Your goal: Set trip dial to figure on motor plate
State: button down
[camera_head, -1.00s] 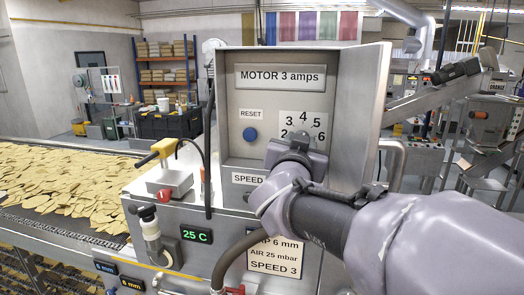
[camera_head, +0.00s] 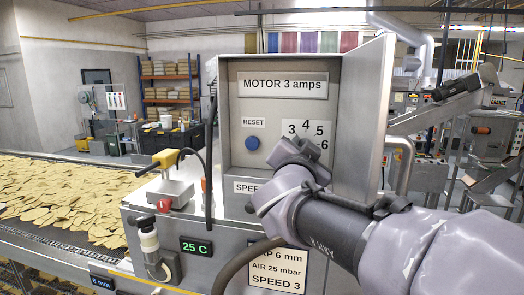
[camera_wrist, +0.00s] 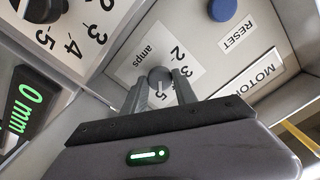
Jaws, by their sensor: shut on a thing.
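The motor plate (camera_head: 283,86) reads "MOTOR 3 amps" at the top of the open steel box. Below it is the white trip dial scale (camera_head: 319,131); 3, 4, 5 and 6 show in the head view, while my arm hides the rest. In the wrist view the round grey trip dial (camera_wrist: 159,74) sits on its scale (camera_wrist: 186,57), marked in amps. My gripper (camera_wrist: 159,88) is shut on the trip dial, one finger on each side. The fingers hide part of the scale, and I cannot tell which figure the dial points to.
A blue reset button (camera_head: 252,143) is left of the dial. The open box door (camera_head: 363,115) stands close at the right. Another numbered dial (camera_wrist: 42,8) is near in the wrist view. A conveyor of chips (camera_head: 60,190) runs at the left.

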jog(key=c, duration=1)
grip_release()
jog(key=shift+o, duration=0.2)
jog(key=b+v, duration=0.1)
jog(key=v, duration=1.6)
jog(key=shift+s, duration=0.2)
